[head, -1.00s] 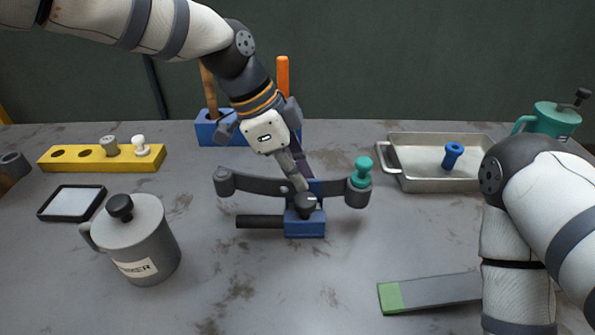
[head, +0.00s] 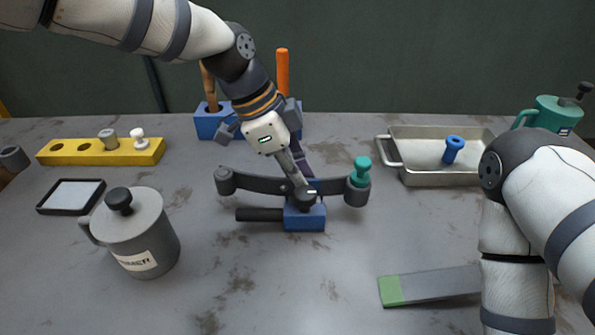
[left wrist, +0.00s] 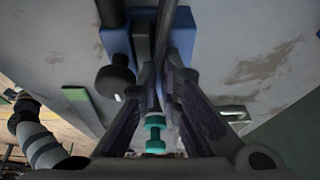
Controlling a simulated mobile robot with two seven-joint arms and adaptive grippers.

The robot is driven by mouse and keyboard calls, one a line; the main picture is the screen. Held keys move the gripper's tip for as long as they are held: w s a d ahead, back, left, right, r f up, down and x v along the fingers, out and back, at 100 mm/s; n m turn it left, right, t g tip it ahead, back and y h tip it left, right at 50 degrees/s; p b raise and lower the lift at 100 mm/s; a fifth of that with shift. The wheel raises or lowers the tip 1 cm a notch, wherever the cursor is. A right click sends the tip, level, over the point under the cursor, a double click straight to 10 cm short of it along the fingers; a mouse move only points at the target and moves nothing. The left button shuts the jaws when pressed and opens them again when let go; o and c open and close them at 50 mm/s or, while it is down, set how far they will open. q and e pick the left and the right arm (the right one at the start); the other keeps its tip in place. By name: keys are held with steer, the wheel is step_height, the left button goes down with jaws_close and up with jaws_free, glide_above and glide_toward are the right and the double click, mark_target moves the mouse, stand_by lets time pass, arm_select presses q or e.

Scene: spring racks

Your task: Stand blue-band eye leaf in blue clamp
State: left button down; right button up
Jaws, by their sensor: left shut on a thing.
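The eye leaf (head: 255,185) is a dark, curved strip with an eye at each end, standing on edge across the blue clamp (head: 305,217). A teal bushing (head: 362,168) sits in its right eye. My left gripper (head: 303,183) comes down from above, shut on the leaf near its middle. In the left wrist view the leaf (left wrist: 165,45) runs between my fingers, beside the clamp (left wrist: 117,42). How deep it sits in the jaws is hidden. My right gripper is out of view.
A grey mug (head: 140,235) and framed pad (head: 70,196) stand left; a yellow block (head: 75,152) is behind them. A metal tray (head: 410,178) holds a blue bushing (head: 453,149). A green-ended bar (head: 430,286) lies front right. The front middle is clear.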

arm_select(q)
steer(key=shift+f, duration=0.35)
steer(key=shift+r, duration=0.2)
steer(key=shift+r, duration=0.6)
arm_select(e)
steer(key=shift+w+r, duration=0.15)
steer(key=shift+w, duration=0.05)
arm_select(q)
steer(key=shift+r, duration=0.2)
steer(key=shift+r, duration=0.35)
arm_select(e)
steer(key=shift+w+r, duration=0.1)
arm_select(q)
steer(key=shift+r, duration=0.15)
steer(key=shift+f, duration=1.2)
stand_by(1.1)
steer(key=shift+f, duration=0.25)
steer(key=c, duration=1.7)
jaws_free()
steer(key=shift+f, duration=0.1)
